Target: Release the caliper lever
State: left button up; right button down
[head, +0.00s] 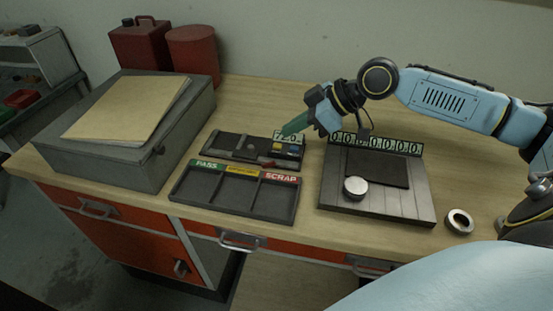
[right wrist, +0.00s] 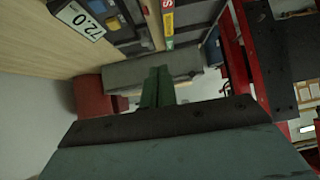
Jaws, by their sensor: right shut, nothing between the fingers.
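The caliper gauge (head: 228,146) is a dark flat fixture on the workbench, with a small display reading about 72.0, blue and yellow blocks at its right end and a small red part (head: 268,164) at its front edge. I cannot tell for sure which part is the lever. My right gripper (head: 284,132) has green fingers, shut and empty, just above the gauge's display and covering part of its far edge. In the right wrist view the shut fingers (right wrist: 158,74) point past the gauge display (right wrist: 80,20). My left gripper is not in view.
A sorting tray (head: 232,209) marked PASS and SCRAP lies in front of the gauge. A grey plate (head: 335,190) with a metal disc (head: 355,187) and a digit display (head: 376,143) is right. A ring (head: 460,221), grey box (head: 110,158) and red cans (head: 192,52) stand around.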

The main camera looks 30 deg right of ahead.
jog(key=shift+d+r+m+h+b, duration=0.15)
jog(key=shift+d+r+h+b, duration=0.05)
jog(key=shift+r+h+b, duration=0.2)
jog(key=shift+d+r+m+h+b, duration=0.15)
jog(key=shift+r+h+b, duration=0.1)
jog(key=shift+r, duration=0.2)
jog(key=shift+g, duration=0.3)
send_over(275, 162)
jog(key=w+a, duration=0.1)
jog(key=a, duration=0.1)
jog(key=f, duration=0.7)
jog(key=shift+w+d, duration=0.15)
jog(key=shift+d, duration=0.1)
jog(key=f, duration=0.1)
jog(key=s+d+f, duration=0.1)
jog(key=f, duration=0.1)
jog(key=shift+s+d+b, duration=0.1)
jog(key=shift+b, duration=0.2)
jog(key=shift+s+d+f, duration=0.1)
jog(key=shift+d+f, duration=0.05)
jog(key=shift+f, duration=0.2)
